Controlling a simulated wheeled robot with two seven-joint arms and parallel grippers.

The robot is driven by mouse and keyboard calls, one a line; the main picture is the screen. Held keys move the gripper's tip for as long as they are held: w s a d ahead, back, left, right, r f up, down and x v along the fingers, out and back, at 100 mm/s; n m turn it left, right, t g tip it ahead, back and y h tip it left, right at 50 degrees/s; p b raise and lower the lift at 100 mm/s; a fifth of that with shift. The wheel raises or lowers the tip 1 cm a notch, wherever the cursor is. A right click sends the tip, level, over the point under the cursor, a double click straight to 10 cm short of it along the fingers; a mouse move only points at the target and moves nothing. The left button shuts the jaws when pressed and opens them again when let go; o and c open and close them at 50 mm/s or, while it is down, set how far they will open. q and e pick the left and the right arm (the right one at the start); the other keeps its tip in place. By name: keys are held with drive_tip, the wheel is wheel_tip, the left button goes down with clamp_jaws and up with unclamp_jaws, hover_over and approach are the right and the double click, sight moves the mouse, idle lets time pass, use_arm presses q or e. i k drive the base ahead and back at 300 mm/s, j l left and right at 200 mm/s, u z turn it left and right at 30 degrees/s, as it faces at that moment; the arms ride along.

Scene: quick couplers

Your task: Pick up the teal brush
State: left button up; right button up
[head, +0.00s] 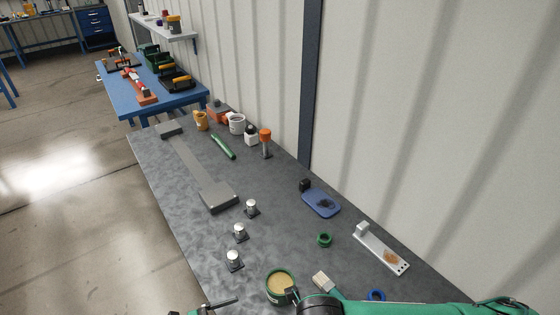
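A brush with pale bristles (322,280) lies on the table at the bottom centre of the head view. Its handle runs down and right and is mostly hidden by my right arm, so I can barely see its colour. My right gripper (292,294) is dark and sits at the bottom edge, left of the brush and beside a green tin (279,283) with tan contents. Its fingers are too hidden to tell open from shut. My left gripper (221,304) only shows in part at the bottom edge, left of the tin, with a thin dark finger.
Several silver couplers (239,231) stand left of centre. A green ring (325,240), a blue ring (376,295), a blue tray (321,203) and a metal bracket (381,250) lie on the right. The wall bounds the right.

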sight(327, 285)
drive_tip(key=k+j, duration=0.15)
drive_tip(key=k, duration=0.2)
drive_tip(key=k+j, duration=0.1)
drive_tip(key=j, duration=0.3)
drive_tip(key=k+j, duration=0.1)
drive_tip(key=j, duration=0.35)
drive_tip(key=k+j, duration=0.1)
drive_tip(key=j, duration=0.3)
